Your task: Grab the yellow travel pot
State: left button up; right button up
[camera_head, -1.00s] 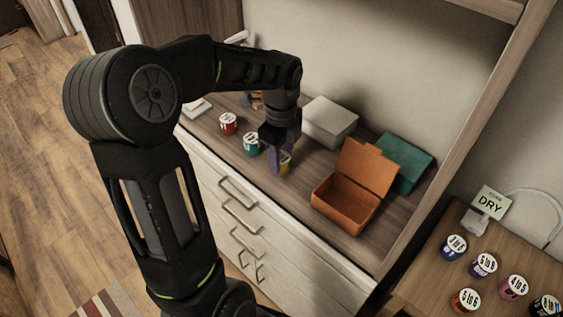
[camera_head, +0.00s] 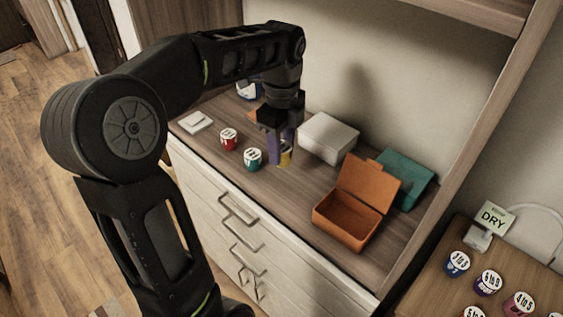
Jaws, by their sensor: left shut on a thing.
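The yellow travel pot (camera_head: 287,157) is on or just above the wooden dresser top, mostly hidden behind a finger of my left gripper. My left gripper (camera_head: 281,154) points down from above and is shut on the yellow pot. A green pot (camera_head: 253,159) with a white lid stands just left of it. A red pot (camera_head: 229,139) with a white lid stands further left. I cannot tell whether the yellow pot touches the surface. My right gripper is out of view.
An open orange box (camera_head: 345,219) stands to the right, with a teal box (camera_head: 409,184) behind it and a white box (camera_head: 327,138) at the back. A small white item (camera_head: 195,122) lies at the left. Several pots stand near a DRY sign (camera_head: 494,217) on the right table.

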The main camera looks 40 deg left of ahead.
pick_arm(q)
jog(key=shift+r, duration=0.7)
